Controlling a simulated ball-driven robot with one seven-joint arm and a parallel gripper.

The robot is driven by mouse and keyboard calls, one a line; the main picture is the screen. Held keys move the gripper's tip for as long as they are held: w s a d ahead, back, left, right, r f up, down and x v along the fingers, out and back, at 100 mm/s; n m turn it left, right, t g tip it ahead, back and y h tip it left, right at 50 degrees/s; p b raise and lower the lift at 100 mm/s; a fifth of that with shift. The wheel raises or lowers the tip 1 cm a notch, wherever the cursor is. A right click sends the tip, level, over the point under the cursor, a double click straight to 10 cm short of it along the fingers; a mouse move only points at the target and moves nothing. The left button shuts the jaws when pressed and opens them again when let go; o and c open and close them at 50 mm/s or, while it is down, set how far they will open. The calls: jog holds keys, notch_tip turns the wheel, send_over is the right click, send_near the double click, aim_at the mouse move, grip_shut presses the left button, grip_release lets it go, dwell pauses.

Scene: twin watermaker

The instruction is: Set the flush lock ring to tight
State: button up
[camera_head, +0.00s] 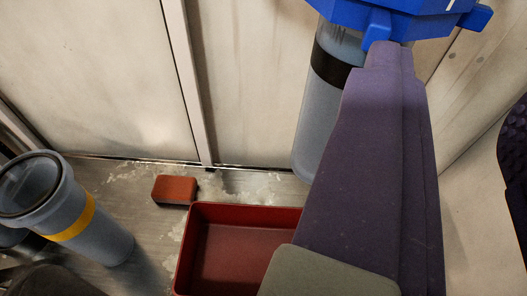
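A blue ring (415,17) with protruding lugs is cut off by the top edge at the upper right; a small part of a white mark shows on it. It sits on top of a grey translucent canister (312,125) with a black band, which stands upright. I take this to be the flush lock ring, but its tight mark is not readable. My purple gripper (388,52) reaches up from the bottom, its tip at or very near the ring's lower lug. It hides part of the canister. Whether the fingers are open or shut, or touch the lug, is unclear.
A red tray (185,250) lies on the floor below the canister, with a red-brown block (174,190) beside it. An open grey cylinder (105,238) with a yellow band stands at the left. Pale panels (90,80) form the wall behind. Whitish patches mark the floor.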

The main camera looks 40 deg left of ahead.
aim_at(375, 29)
jog(key=shift+t+y, duration=0.4)
jog(key=shift+y, duration=0.2)
jog(key=w+a, duration=0.1)
jog(key=w+a+f+b, duration=0.1)
jog(key=w, duration=0.1)
jog(key=w+a+b, duration=0.1)
jog(key=w+a, duration=0.1)
jog(key=shift+w+a+f, duration=0.1)
jog(key=shift+w+f, duration=0.05)
jog(key=shift+w, duration=0.1)
grip_shut()
jog(key=shift+a, duration=0.15)
